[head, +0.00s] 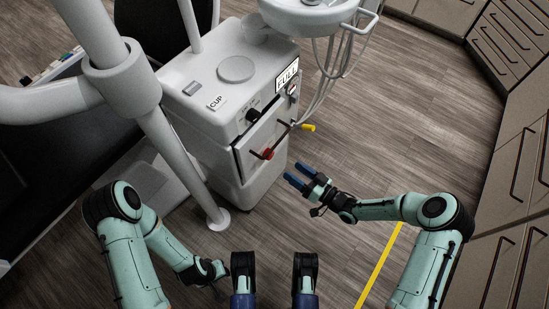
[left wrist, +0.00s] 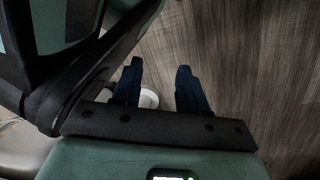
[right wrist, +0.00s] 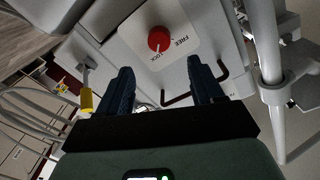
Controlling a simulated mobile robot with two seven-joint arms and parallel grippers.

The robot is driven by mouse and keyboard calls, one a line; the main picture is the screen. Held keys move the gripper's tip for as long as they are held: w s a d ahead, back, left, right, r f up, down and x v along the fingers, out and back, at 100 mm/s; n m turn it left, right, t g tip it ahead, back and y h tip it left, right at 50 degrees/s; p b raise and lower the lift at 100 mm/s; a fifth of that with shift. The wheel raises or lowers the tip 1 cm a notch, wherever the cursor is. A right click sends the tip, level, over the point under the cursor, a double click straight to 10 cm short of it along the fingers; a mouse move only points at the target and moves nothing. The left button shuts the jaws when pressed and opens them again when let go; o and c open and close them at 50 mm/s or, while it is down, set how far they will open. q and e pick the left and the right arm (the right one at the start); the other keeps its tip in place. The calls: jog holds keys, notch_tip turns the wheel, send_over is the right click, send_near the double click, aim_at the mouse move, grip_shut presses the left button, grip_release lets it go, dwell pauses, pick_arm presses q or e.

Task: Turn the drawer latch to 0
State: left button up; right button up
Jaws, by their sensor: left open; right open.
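The drawer latch looks like a red knob (right wrist: 160,39) on a pale plate marked FREE and LOCK in the right wrist view. A pale line on it points down the picture, near the word LOCK. In the head view the red knob (head: 267,154) sits low on the drawer front (head: 262,137) of the white cabinet. My right gripper (head: 294,175) is open and empty, in front of and right of the knob, apart from it. The knob lies beyond its fingertips (right wrist: 160,75). My left gripper (left wrist: 158,72) is open and empty over the floor, low near my base.
A dark drawer handle (right wrist: 222,70) is beside the knob, and a yellow-tipped lever (head: 308,127) sticks out at the cabinet's right. A black dial (head: 253,115) sits above the drawer. A white post (head: 180,165) stands left. Floor at right is clear.

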aim_at(272, 156)
pick_arm(q)
jog(key=shift+g, duration=0.8)
jog(key=s, duration=0.1)
jog(key=s+f+b, duration=0.1)
jog(key=s, duration=0.1)
jog(key=s+f+b, duration=0.1)
jog(key=shift+s+a+f, duration=0.1)
jog(key=shift+s+a, duration=0.15)
pick_arm(e)
jog(key=x, duration=0.9)
jog(key=shift+w+a, duration=0.2)
jog(key=c, duration=1.1)
